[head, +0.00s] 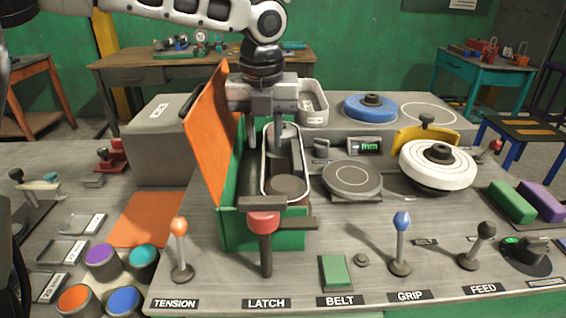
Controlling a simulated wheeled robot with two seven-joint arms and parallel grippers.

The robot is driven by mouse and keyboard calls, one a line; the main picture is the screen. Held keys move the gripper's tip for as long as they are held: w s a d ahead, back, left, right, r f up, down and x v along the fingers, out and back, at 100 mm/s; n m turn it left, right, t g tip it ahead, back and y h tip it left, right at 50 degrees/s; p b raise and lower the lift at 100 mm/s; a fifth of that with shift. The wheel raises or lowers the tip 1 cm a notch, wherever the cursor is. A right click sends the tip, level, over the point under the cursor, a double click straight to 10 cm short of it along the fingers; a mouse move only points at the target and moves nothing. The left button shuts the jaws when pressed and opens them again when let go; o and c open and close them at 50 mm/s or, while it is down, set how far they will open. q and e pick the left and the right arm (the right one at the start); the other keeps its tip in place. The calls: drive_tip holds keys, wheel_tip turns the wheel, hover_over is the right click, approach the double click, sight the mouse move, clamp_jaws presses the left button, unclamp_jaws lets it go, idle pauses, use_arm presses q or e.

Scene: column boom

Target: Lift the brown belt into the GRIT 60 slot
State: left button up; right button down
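The open green machine housing (230,228) stands in the middle of the bench, its orange cover (209,118) tipped up on the left. Inside it, a narrow belt loop (264,165) runs around a far drum and a near drum (286,187); its brown colour is hard to make out. My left gripper (266,138) points down into the housing over the far part of the loop. Its fingers look apart; whether they touch the belt is unclear. Labelled shallow trays (62,250) lie at the left; I cannot read GRIT 60 on any. My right gripper is out of view.
A red-topped latch lever (264,222) stands at the housing's front. The tension lever (180,245), grip lever (401,243) and feed lever (477,245) rise along the front edge. A grey box (160,150) stands behind left; a white wheel (437,163) sits right.

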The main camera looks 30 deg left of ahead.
sight(263, 153)
use_arm(q)
drive_tip(key=shift+w+a+f, duration=0.1)
drive_tip(key=shift+a+f, duration=0.05)
drive_tip(key=shift+f, duration=0.75)
drive_tip(key=shift+w+a+f, duration=0.1)
drive_tip(key=shift+a+f, duration=0.05)
drive_tip(key=shift+f, duration=0.7)
drive_tip(key=shift+w+a+f, duration=0.1)
drive_tip(key=shift+a+f, duration=0.05)
drive_tip(key=shift+f, duration=0.75)
clamp_jaws()
